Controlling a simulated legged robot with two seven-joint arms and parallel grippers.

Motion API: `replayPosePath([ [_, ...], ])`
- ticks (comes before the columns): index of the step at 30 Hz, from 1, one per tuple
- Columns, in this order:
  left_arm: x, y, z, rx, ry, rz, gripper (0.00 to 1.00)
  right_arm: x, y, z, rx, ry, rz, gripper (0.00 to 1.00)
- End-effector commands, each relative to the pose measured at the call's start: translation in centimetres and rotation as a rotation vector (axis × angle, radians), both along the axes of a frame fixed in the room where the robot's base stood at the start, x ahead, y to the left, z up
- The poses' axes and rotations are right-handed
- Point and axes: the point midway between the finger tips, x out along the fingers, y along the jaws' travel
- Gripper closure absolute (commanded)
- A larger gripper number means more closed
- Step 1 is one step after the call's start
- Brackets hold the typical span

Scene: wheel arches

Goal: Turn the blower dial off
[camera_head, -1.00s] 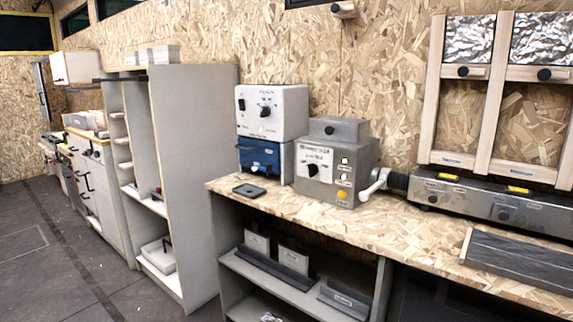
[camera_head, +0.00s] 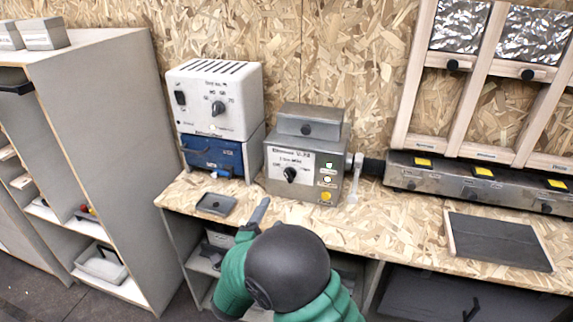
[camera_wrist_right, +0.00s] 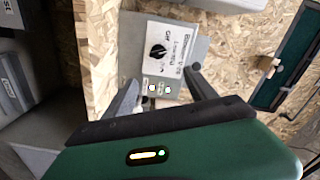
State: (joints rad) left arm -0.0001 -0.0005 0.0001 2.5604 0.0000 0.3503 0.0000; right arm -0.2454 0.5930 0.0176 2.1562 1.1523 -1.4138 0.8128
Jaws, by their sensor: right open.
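A grey metal control box (camera_head: 305,152) stands on the bench with a black dial (camera_head: 290,175) on its white label, whose print I cannot read surely. Beside the dial are small indicators and a yellow button. To its left, a white box (camera_head: 215,95) with another black dial (camera_head: 218,108) sits on a blue unit. I cannot tell which dial is the blower's. My right gripper (camera_head: 260,210) is low in front of the grey box, apart from it. In the right wrist view its open, empty fingers (camera_wrist_right: 163,80) point toward the grey box and its dial (camera_wrist_right: 158,50). My left gripper is out of view.
A small dark tray (camera_head: 216,204) lies on the bench (camera_head: 385,215) left of my gripper. A light lever (camera_head: 354,177) stands at the grey box's right side. A dark slab (camera_head: 498,240) lies farther right. A tall grey shelf unit (camera_head: 110,110) rises at left.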

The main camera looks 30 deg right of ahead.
Motion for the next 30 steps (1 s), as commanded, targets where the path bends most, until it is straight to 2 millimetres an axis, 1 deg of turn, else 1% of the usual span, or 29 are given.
replayPosePath([
  [5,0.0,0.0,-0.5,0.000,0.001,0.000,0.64,2.2,-2.5,-0.3,-0.002,0.000,-0.005,0.35],
  [12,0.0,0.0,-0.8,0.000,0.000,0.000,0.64,6.3,-7.4,-0.3,-0.003,0.000,-0.002,0.35],
  [18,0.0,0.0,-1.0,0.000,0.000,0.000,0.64,9.3,-10.8,-0.3,-0.004,0.002,-0.001,0.35],
  [21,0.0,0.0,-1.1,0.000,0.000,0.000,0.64,10.2,-11.9,-0.2,-0.004,0.002,-0.001,0.35],
  [23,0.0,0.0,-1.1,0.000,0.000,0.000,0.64,10.5,-12.2,-0.2,-0.004,0.002,-0.001,0.35],
  [30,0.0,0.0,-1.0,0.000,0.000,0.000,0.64,10.7,-12.4,-0.2,-0.003,0.003,0.001,0.35],
])
